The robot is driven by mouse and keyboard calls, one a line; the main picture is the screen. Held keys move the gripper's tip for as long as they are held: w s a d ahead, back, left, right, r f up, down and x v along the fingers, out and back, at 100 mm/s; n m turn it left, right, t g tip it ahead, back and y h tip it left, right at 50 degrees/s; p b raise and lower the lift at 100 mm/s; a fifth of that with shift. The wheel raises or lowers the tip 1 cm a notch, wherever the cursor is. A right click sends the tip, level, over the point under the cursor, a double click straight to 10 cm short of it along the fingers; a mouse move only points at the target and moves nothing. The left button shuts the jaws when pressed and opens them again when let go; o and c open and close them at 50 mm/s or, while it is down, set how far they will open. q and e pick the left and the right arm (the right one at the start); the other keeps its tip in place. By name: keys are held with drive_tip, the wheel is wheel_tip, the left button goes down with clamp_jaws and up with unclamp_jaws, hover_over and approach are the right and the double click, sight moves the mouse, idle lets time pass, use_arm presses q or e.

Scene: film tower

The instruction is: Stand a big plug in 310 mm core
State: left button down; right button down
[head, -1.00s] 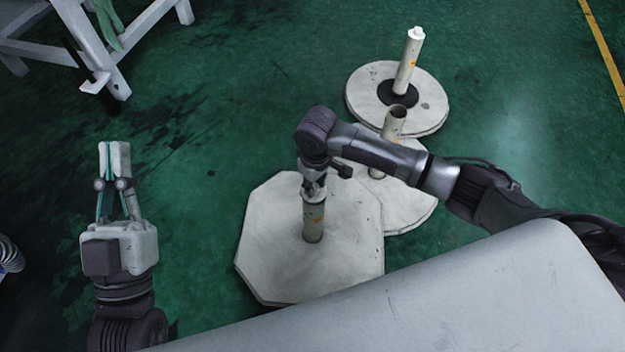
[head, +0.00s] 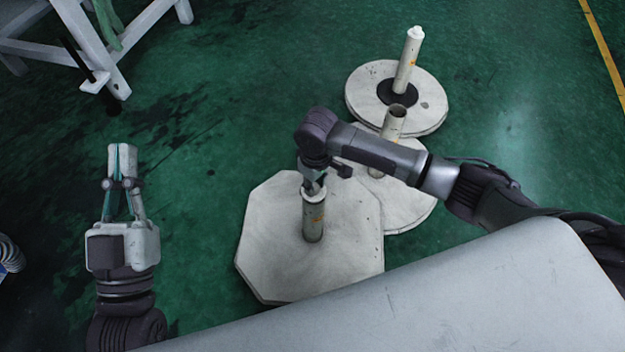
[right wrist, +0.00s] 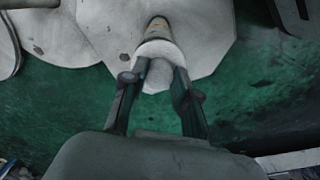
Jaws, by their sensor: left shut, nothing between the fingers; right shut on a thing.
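A pale upright core (head: 313,222) stands on an octagonal white plate in the head view. A white plug (head: 313,197) sits at the core's top end; it also shows in the right wrist view (right wrist: 158,50). My right gripper (head: 314,186) is above the core's top, with its fingers shut on the plug. In the right wrist view its fingers (right wrist: 160,76) flank the plug, and the core runs away behind it. How deep the plug sits in the core is hidden. My left gripper (head: 122,160) is shut and empty, well left of the plate.
A second core (head: 395,122) with an open, hollow top stands behind my right arm. Further back, a taller core (head: 408,65) with a white plug on top stands on a round plate (head: 435,105). A white trestle (head: 95,50) is at upper left. Green floor between is clear.

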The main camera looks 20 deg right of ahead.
drive_tip(key=shift+f, duration=0.65)
drive_tip(key=c, duration=0.8)
unclamp_jaws()
drive_tip(key=shift+r, duration=0.1)
wheel_tip(320, 180, up, 12)
